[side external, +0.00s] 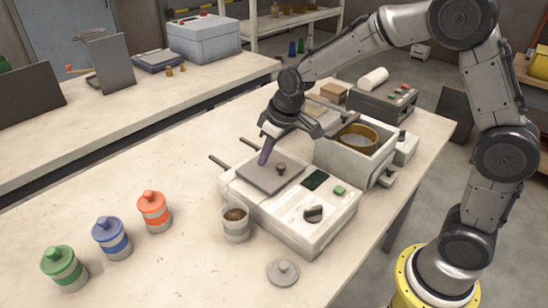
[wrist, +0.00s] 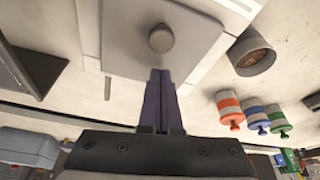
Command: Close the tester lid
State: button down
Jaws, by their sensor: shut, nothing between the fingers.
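The tester (side external: 290,212) is a white box on the bench with a small dark screen, a green button and a dark dial. Its lid (side external: 262,180) is a flat grey plate with a dark round knob (side external: 281,168). The lid appears to lie flat on the tester's top; any small gap beneath it cannot be made out. My gripper (side external: 263,160) points down at the lid's far side, its purple fingers together and empty. In the wrist view the fingertips (wrist: 160,73) overlap the lid's (wrist: 125,40) edge below the knob (wrist: 161,38); I cannot tell whether they touch.
A cup of dark pellets (side external: 236,224) stands close to the tester's left, and a loose grey cap (side external: 283,272) lies in front. Orange (side external: 153,211), blue (side external: 111,238) and green (side external: 63,265) jars stand at left. A white box with a brass ring (side external: 355,145) stands behind the tester.

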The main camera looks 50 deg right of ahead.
jog(key=w+a+v, duration=0.1)
jog(key=v, duration=0.8)
notch_tip(320, 180, up, 6)
jog(key=t, duration=0.2)
send_over(272, 172)
jog(key=s, duration=0.2)
jog(key=s+d+r, duration=0.2)
jog(key=s+r, duration=0.1)
jog(key=s, duration=0.4)
jog(key=s+f+m, duration=0.1)
jog(key=s+f, duration=0.1)
jog(key=s, duration=0.3)
jog(key=s+d+f+m, duration=0.1)
jog(key=s+f, duration=0.1)
jog(key=s, duration=0.4)
jog(key=s+f+m+h, duration=0.1)
jog(key=s+f, duration=0.2)
jog(key=s, duration=0.3)
jog(key=shift+s+d, duration=0.15)
jog(key=shift+d, duration=0.25)
